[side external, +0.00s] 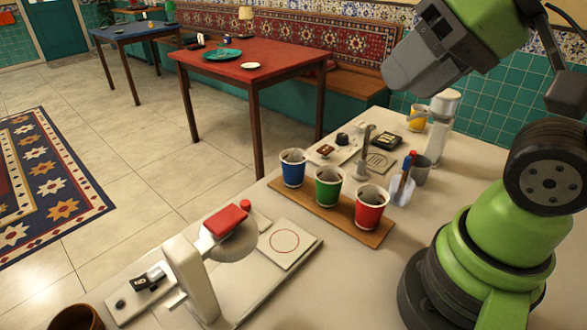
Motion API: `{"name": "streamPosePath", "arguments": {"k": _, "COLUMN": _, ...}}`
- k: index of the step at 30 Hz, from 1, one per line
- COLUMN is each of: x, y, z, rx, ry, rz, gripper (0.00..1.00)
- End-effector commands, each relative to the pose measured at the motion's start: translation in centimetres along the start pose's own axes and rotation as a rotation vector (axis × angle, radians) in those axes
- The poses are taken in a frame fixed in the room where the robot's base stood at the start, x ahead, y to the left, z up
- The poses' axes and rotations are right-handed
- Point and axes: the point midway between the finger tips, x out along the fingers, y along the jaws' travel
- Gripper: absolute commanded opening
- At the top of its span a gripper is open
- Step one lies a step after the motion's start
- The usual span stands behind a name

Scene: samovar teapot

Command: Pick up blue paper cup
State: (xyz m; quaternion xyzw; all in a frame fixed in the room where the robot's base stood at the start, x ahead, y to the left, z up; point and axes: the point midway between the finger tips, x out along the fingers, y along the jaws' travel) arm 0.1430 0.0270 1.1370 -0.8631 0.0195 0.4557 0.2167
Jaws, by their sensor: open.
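The blue paper cup (293,168) stands upright on a wooden board (282,187). It is white-rimmed and is the leftmost of a row of three cups. The green cup (328,186) is in the middle and the red cup (370,207) at the right end. My gripper (408,72) is at the upper right, high above the counter and well away from the blue cup. It is open, with nothing seen in it. Its fingertips are hard to make out from this angle.
A white lever machine (190,275) with a red top stands at the front left. Behind the cups are a tap (363,152), a tray with small items (334,150), a grey mug (420,170) and a pen holder (402,190). The air above the cups is clear.

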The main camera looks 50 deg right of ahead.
Motion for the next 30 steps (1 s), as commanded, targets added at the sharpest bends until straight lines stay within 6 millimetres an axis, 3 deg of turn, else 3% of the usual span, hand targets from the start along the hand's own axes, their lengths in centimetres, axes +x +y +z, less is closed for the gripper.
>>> {"name": "streamPosePath", "arguments": {"k": 2, "x": 0.0, "y": 0.0, "z": 0.0, "rx": 0.000, "ry": 0.000, "rz": 0.000, "gripper": 0.47}}
{"name": "streamPosePath", "arguments": {"k": 7, "x": 0.0, "y": 0.0, "z": 0.0, "rx": 0.000, "ry": 0.000, "rz": 0.000, "gripper": 0.86}}
{"name": "streamPosePath", "arguments": {"k": 15, "x": 0.0, "y": 0.0, "z": 0.0, "rx": 0.001, "ry": -0.001, "rz": 0.001, "gripper": 0.88}}
{"name": "streamPosePath", "arguments": {"k": 19, "x": 0.4, "y": -0.1, "z": -1.0, "rx": 0.025, "ry": -0.019, "rz": 0.021, "gripper": 0.88}}
{"name": "streamPosePath", "arguments": {"k": 23, "x": 1.7, "y": -0.4, "z": -3.8, "rx": 0.093, "ry": -0.065, "rz": 0.079, "gripper": 0.88}}
{"name": "streamPosePath", "arguments": {"k": 30, "x": 7.5, "y": 0.3, "z": -9.9, "rx": 0.263, "ry": -0.159, "rz": 0.234, "gripper": 0.88}}
